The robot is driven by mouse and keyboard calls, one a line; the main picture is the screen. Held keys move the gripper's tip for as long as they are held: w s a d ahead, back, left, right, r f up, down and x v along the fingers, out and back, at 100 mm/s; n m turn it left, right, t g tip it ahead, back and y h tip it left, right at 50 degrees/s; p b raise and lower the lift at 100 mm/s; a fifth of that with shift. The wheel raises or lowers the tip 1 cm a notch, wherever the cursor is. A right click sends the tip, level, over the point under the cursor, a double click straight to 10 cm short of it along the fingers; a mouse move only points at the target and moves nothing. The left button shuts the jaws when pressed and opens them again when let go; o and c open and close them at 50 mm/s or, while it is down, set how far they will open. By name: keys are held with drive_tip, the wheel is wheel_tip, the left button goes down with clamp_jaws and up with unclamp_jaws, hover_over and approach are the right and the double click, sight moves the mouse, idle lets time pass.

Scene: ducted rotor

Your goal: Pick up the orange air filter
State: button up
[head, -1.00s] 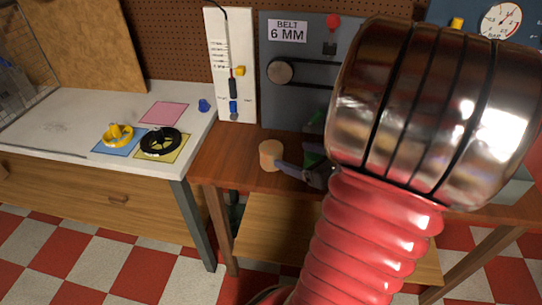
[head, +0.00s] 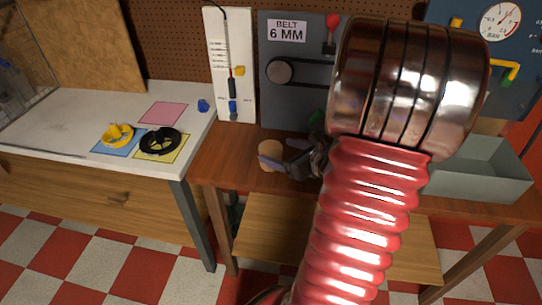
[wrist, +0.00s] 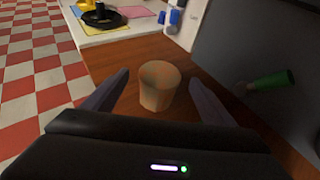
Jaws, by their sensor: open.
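The orange air filter (head: 268,150) is a short tan-orange cylinder standing upright on the brown wooden bench. In the wrist view the filter (wrist: 158,88) sits between and slightly beyond the two finger tips. My gripper (head: 277,153) is open, with one finger on each side of the filter; in the wrist view my gripper (wrist: 158,80) shows a gap on both sides of it. In the head view a finger covers the filter's lower part. I cannot tell exactly how far the fingers reach along it.
A grey panel (head: 290,95) with a belt stands behind the bench, and a green-handled part (wrist: 272,81) is to the right. A grey bin (head: 480,170) is at right. The white table (head: 60,125) at left holds a yellow part (head: 118,135) and a black wheel (head: 160,142).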

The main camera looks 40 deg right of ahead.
sight(272, 148)
drive_tip(key=shift+x, duration=2.6)
drive_tip(key=shift+f, duration=0.1)
drive_tip(key=shift+c, duration=0.3)
drive_tip(key=c, duration=1.1)
drive_tip(key=shift+r, duration=5.05)
